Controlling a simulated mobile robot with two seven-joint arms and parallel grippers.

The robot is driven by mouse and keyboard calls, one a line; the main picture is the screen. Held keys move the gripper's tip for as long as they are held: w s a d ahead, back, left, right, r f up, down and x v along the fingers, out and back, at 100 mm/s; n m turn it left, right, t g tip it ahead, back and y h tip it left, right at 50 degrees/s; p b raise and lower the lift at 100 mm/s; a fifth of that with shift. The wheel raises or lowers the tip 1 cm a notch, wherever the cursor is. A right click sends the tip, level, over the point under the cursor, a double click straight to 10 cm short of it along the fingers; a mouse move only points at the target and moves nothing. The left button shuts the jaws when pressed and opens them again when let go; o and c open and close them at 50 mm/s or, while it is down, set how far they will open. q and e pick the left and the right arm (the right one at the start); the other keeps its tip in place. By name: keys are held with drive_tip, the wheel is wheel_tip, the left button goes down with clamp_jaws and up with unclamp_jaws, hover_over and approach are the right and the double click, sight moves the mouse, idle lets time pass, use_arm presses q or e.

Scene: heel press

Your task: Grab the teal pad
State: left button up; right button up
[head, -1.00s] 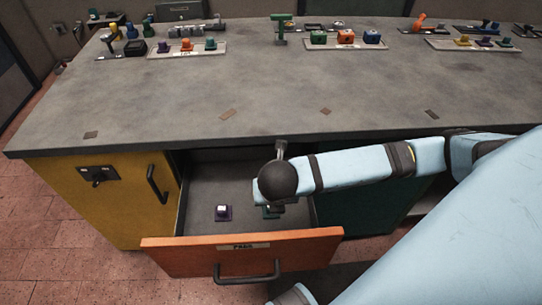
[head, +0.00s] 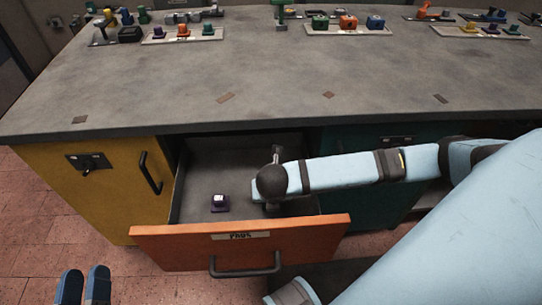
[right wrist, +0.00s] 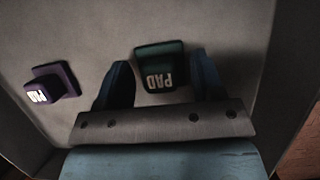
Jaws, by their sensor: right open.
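The teal pad (right wrist: 162,66) stands on the drawer floor in the right wrist view, a dark teal block marked PAD. My right gripper (right wrist: 160,80) is open, with one blue finger on each side of the pad. I cannot tell whether the fingers touch it. In the head view my right wrist covers most of that spot in the drawer. My left gripper (head: 82,286) is at the bottom left of the head view, its two blue fingers apart with nothing between them.
A purple pad (head: 219,203) stands to the left in the open drawer, whose orange front (head: 240,244) has a dark handle. The grey worktop (head: 250,95) overhangs the drawer's back. Trays with coloured blocks (head: 345,29) stand at its far side.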

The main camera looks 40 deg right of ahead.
drive_tip(key=c, duration=0.6)
drive_tip(key=shift+c, duration=0.2)
drive_tip(key=shift+r, duration=0.1)
